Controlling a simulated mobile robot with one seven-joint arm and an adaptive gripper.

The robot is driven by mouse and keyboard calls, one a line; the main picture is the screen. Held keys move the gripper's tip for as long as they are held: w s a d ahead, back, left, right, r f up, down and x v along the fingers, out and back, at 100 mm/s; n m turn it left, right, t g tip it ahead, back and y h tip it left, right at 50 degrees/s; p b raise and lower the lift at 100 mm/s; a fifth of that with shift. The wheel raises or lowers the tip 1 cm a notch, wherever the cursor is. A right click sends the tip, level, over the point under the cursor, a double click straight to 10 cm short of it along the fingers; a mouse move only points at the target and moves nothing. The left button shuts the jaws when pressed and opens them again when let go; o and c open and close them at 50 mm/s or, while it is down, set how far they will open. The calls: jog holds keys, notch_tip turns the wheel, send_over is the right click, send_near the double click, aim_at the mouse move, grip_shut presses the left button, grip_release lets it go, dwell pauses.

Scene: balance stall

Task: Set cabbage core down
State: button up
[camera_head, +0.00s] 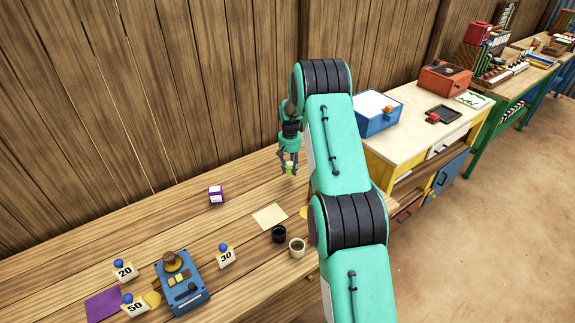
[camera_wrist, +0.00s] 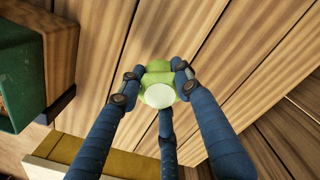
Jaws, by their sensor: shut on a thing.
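The cabbage core (camera_wrist: 158,94) is light green with a pale round end. My gripper (camera_wrist: 157,85) is shut on it, with its blue fingers around it. In the head view the core (camera_head: 289,169) shows small between the fingers of my gripper (camera_head: 288,163), over the back right part of the wooden table (camera_head: 240,190). In the wrist view wooden planks lie behind the core. I cannot tell whether the core touches the table or hangs above it.
A blue balance-like device (camera_head: 183,285) and number tags are at front left. Bare planks lie left of my gripper.

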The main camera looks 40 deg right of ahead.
jog(key=shift+w+d+f+b, duration=0.15)
jog(key=shift+w+d, duration=0.45)
jog(key=shift+w, duration=0.65)
jog(key=shift+w+d+f+b, duration=0.15)
jog(key=shift+w+d, duration=0.45)
jog(key=shift+w, duration=0.6)
jog(key=shift+w+d+f+b, duration=0.15)
jog(key=shift+w+d, duration=0.45)
jog(key=shift+w, duration=0.65)
jog(key=shift+f+b, duration=0.45)
jog(key=shift+f, duration=1.3)
jog(key=o, duration=1.2)
jog(key=shift+f, duration=0.1)
jog(key=shift+c, duration=0.2)
notch_tip(320, 180, up, 12)
jog(key=p, duration=0.2)
